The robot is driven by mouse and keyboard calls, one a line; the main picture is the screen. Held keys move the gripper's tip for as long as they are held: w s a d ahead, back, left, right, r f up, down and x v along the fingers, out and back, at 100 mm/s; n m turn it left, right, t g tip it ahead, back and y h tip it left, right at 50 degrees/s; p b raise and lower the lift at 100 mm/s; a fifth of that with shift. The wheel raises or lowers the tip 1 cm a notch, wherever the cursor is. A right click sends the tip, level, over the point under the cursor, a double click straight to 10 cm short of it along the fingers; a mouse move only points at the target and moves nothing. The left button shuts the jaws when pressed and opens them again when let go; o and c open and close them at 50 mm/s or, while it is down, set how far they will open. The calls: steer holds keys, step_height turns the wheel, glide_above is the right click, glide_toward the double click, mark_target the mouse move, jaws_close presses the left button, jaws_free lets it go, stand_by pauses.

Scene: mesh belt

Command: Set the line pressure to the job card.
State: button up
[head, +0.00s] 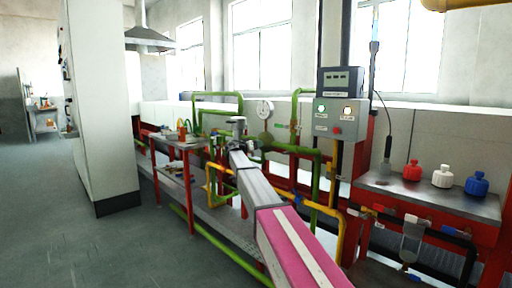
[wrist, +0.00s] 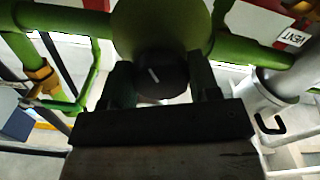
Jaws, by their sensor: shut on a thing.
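In the wrist view, a dark round knob (wrist: 158,84) with a white pointer line sits on a green valve body (wrist: 150,25). The line slants from upper left to lower right. The two fingers of my gripper (wrist: 162,76) stand on either side of the knob and are shut on it. In the head view, my gripper (head: 238,124) is at the far end of my arm, among the green pipes; the knob cannot be made out there. A round white gauge (head: 264,109) hangs just right of it, too small to read. I cannot make out a job card.
Green pipes (head: 218,95) and yellow pipes (head: 340,235) surround my arm. A grey control box (head: 338,118) with lit lamps and a red button stands to the right. Red, white and blue bottles stand on a bench (head: 425,195). A VENT label (wrist: 289,36) shows in the wrist view. Open floor (head: 80,240) lies left.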

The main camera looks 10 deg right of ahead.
steer(key=shift+n, duration=1.2)
steer(key=o, duration=0.9)
steer(key=v, duration=1)
steer(key=shift+s+a, duration=0.25)
steer(key=shift+a, duration=0.05)
